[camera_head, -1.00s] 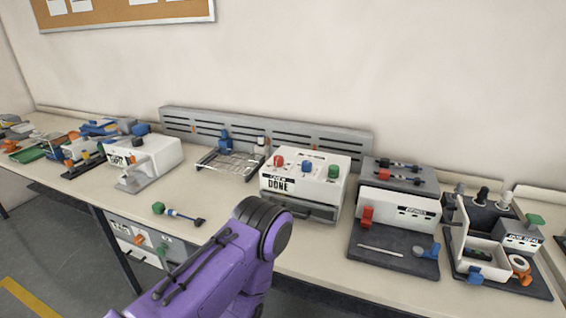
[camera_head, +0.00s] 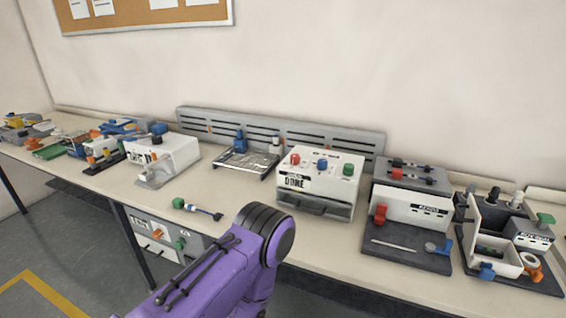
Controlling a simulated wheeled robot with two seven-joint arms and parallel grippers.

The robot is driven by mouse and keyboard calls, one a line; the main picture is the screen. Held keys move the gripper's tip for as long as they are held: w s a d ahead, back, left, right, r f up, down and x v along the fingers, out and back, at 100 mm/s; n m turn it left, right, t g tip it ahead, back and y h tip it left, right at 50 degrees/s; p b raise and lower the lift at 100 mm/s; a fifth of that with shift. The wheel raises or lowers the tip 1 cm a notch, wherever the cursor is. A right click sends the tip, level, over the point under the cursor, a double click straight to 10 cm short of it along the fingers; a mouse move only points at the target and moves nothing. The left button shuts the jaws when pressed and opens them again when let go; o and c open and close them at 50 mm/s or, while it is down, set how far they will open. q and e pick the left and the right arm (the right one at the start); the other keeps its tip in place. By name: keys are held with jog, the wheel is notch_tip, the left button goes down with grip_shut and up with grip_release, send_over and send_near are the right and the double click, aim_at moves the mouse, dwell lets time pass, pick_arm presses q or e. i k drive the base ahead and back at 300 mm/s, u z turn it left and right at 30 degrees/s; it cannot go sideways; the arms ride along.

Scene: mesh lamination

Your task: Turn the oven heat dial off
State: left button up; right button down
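The oven is a white box (camera_head: 320,190) on the workbench, right of the picture's middle. Its dark front label appears to read "DONE". A red dial (camera_head: 295,159), a blue dial (camera_head: 322,164) and a green dial (camera_head: 348,170) stand on its top. I cannot tell which one is the heat dial or how each is set. A dark handle (camera_head: 312,206) runs along the lower front. One purple arm of mine rises from the bottom edge, in front of the bench and left of the oven. Neither gripper shows.
A small green-ended tool (camera_head: 198,208) lies near the bench's front edge. A white box with dials (camera_head: 160,238) sits below the bench.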

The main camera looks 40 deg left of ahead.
aim_at(295, 158)
jog(key=k, duration=1.1)
jog(key=u, duration=0.8)
jog(key=i, duration=1.6)
jog(key=z, duration=0.45)
